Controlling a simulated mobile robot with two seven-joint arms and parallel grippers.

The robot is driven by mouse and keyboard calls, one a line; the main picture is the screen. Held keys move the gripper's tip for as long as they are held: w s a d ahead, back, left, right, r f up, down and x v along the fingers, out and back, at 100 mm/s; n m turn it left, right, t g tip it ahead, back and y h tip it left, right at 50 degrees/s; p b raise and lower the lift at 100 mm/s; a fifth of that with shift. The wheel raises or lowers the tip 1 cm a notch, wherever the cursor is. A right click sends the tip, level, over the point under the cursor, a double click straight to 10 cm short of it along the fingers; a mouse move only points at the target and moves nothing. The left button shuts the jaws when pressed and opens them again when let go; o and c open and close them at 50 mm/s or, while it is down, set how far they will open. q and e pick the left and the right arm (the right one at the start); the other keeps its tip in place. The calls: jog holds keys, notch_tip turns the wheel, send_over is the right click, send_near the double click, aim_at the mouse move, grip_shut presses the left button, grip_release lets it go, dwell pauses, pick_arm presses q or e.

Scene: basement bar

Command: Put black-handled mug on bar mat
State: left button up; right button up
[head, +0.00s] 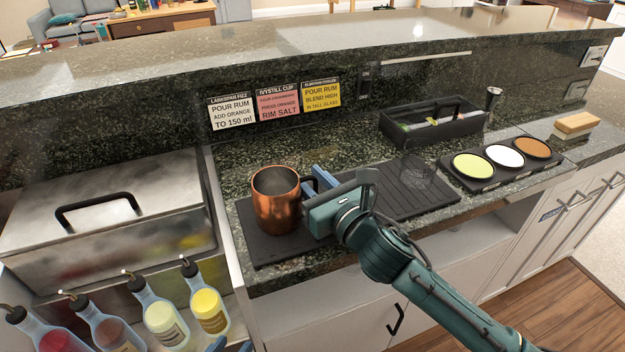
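The copper mug (276,205) with a black handle (310,182) stands upright at the left end of the black bar mat (385,195). Its base appears to rest on the mat. My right gripper (315,182) is at the mug's right side, with its blue fingers close around the handle. The gripper body hides part of the handle, so I cannot tell whether the fingers grip it or are apart. My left gripper (231,346) is at the bottom edge, largely cut off. Two blue tips show with a gap between them and nothing visible in it.
A clear glass (416,170) stands on the mat's right part. A black caddy (432,122) and a tray of three rimming dishes (478,182) lie beyond. A metal lidded bin (105,215) and several bottles (207,308) are left. A raised ledge runs behind.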

jog(key=shift+r, duration=0.15)
jog(key=v, duration=1.2)
jog(key=shift+b, duration=0.3)
